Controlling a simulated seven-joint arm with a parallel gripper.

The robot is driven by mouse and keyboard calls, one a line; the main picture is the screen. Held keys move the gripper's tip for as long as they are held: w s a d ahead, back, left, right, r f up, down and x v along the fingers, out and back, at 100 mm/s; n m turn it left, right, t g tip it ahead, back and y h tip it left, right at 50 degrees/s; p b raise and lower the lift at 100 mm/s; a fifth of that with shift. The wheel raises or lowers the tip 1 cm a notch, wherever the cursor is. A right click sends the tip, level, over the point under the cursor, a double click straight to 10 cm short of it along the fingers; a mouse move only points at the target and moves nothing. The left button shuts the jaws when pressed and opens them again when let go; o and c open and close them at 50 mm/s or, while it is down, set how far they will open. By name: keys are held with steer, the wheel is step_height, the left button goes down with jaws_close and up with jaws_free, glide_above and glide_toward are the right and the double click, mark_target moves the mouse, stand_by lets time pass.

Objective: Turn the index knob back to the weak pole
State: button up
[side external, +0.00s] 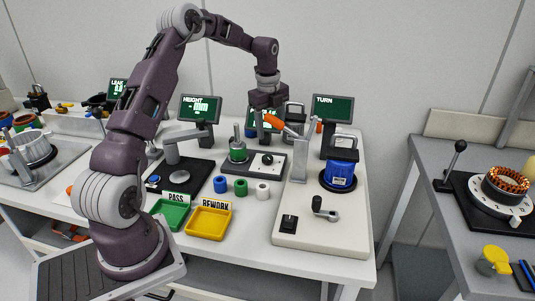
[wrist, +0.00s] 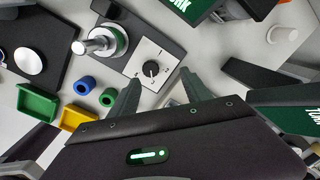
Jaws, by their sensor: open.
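The index knob (wrist: 151,68) is a small black knob with a pale pointer line, on a white square dial plate (wrist: 165,52) with small marks around it. I cannot read which mark it points to. In the side view the knob (side external: 267,158) sits on a dark base beside a green ring on a metal post. My gripper (side external: 267,98) hangs above and behind that base in the side view. In the wrist view my gripper (wrist: 163,85) shows two dark fingers spread apart, empty, with the knob beyond their tips. The gripper is not touching the knob.
A metal post with a green ring (wrist: 103,42) stands beside the dial. Blue (side external: 220,184), green and white rings lie in front. A green tray (side external: 170,214) and yellow tray (side external: 209,222) are nearer. An orange-handled clamp (side external: 272,122) and blue housing (side external: 341,175) stand right.

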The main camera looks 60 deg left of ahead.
mark_target(267, 157)
steer(key=f, duration=0.1)
steer(key=s+f+m, duration=0.1)
steer(key=f+g, duration=0.1)
steer(key=shift+s+d+f, duration=0.25)
steer(key=shift+s, duration=0.05)
step_height(267, 157, down, 5)
steer(key=shift+r, duration=0.2)
steer(key=shift+f, duration=0.55)
steer(key=shift+w, duration=0.1)
jaws_close()
